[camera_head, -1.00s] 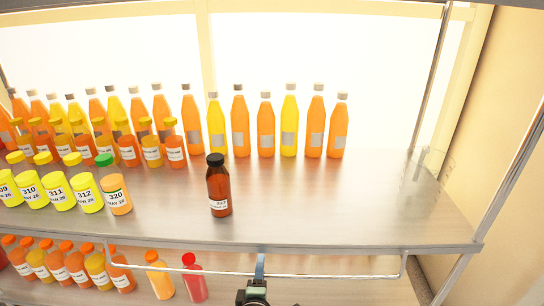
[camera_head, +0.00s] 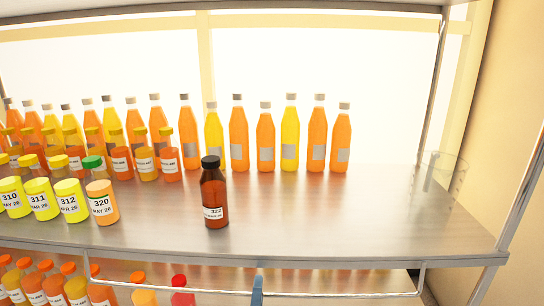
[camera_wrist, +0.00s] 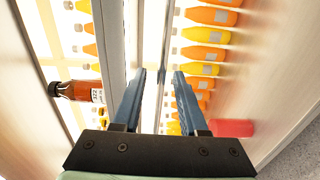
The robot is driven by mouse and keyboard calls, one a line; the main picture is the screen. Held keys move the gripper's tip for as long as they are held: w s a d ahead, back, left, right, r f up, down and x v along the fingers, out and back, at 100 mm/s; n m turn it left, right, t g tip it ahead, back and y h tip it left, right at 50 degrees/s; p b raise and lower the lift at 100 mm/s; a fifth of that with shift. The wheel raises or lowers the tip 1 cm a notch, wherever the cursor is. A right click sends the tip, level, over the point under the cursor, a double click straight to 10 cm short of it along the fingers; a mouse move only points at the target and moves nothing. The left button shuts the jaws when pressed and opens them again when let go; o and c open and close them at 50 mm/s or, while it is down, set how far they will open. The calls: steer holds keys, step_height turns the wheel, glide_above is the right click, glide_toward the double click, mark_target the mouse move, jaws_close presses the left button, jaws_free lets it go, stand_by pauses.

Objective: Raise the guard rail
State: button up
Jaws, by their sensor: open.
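The guard rail (camera_head: 350,293) is a thin pale metal bar with bent ends. In the head view it hangs low, below the front edge of the upper shelf (camera_head: 400,254). My gripper (camera_head: 257,284) shows there only as a blue fingertip at the rail, near the bottom edge of the picture. In the wrist view my gripper (camera_wrist: 159,73) is open, with its two blue fingers apart. A thin bar that looks like the rail (camera_wrist: 167,40) runs between the fingers. I cannot tell whether either finger touches it.
A brown bottle (camera_head: 214,200) labelled 322 stands alone near the shelf's front. Juice bottles (camera_head: 239,140) line the back, and yellow-capped jars stand at left. More bottles (camera_head: 50,285) fill the lower shelf. A clear container (camera_head: 445,172) stands at right; the shelf's right part is otherwise bare.

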steer(key=s+r+p, duration=0.1)
steer(key=s+p, duration=0.1)
steer(key=s, duration=0.8)
steer(key=d+r+m+t+p, duration=0.1)
steer(key=r+m+t+p, duration=0.2)
steer(key=r, duration=1.8)
steer(key=d+r+m+t+p, duration=0.2)
steer(key=r+m+t+p, duration=0.2)
steer(key=r, duration=1.7)
steer(key=shift+w+r+m+y+p, duration=0.3)
steer(key=shift+w+m+y+p, duration=0.1)
steer(key=shift+m+p, duration=1.2)
steer(key=shift+d, duration=0.1)
